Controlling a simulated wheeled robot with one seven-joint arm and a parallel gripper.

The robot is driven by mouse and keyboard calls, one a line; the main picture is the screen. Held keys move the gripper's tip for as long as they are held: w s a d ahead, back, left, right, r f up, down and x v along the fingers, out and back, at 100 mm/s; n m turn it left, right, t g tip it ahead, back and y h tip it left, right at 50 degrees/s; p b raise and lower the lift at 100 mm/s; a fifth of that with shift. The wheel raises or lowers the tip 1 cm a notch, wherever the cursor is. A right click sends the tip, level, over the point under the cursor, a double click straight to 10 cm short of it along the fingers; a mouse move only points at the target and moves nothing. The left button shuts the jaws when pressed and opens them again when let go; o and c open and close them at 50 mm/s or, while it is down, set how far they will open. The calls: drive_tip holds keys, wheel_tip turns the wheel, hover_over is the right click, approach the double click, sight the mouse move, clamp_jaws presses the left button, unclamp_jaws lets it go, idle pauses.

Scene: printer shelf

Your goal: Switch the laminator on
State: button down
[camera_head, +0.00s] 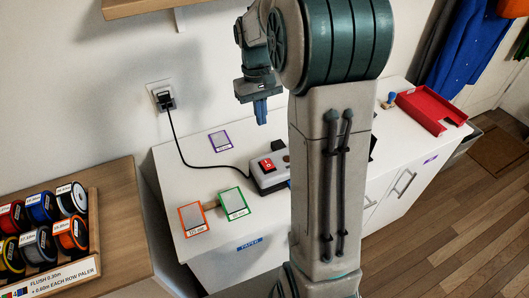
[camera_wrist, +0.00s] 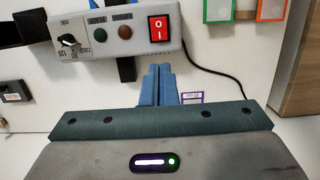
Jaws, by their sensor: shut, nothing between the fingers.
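The laminator looks to be the grey box (camera_head: 283,156) on the white cabinet top, partly hidden behind my arm. Its panel shows in the wrist view (camera_wrist: 100,58), with a black knob (camera_wrist: 68,41), a dull green lamp (camera_wrist: 100,34), a dull brown lamp (camera_wrist: 125,32) and a red rocker switch (camera_wrist: 158,28) marked O and I. The switch also shows in the head view (camera_head: 267,165). My gripper (camera_head: 261,113) is shut and empty, pointing down above the cabinet top. In the wrist view its blue fingers (camera_wrist: 158,76) appear just below the switch, apart from it.
A black cable (camera_head: 190,158) runs from the box to a wall socket (camera_head: 161,96). Orange (camera_head: 194,219), green (camera_head: 234,204) and purple (camera_head: 220,141) framed cards lie on the cabinet top. A red tray (camera_head: 430,108) is at right. A rack of spools (camera_head: 60,278) stands lower left.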

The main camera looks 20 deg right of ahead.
sight(265, 161)
drive_tip(key=f, duration=0.4)
drive_tip(key=s+f, duration=0.1)
drive_tip(key=f, duration=0.3)
drive_tip(key=s+f+p, duration=0.1)
drive_tip(key=f, duration=0.3)
drive_tip(key=shift+s+f, duration=0.15)
drive_tip(key=shift+f, duration=0.15)
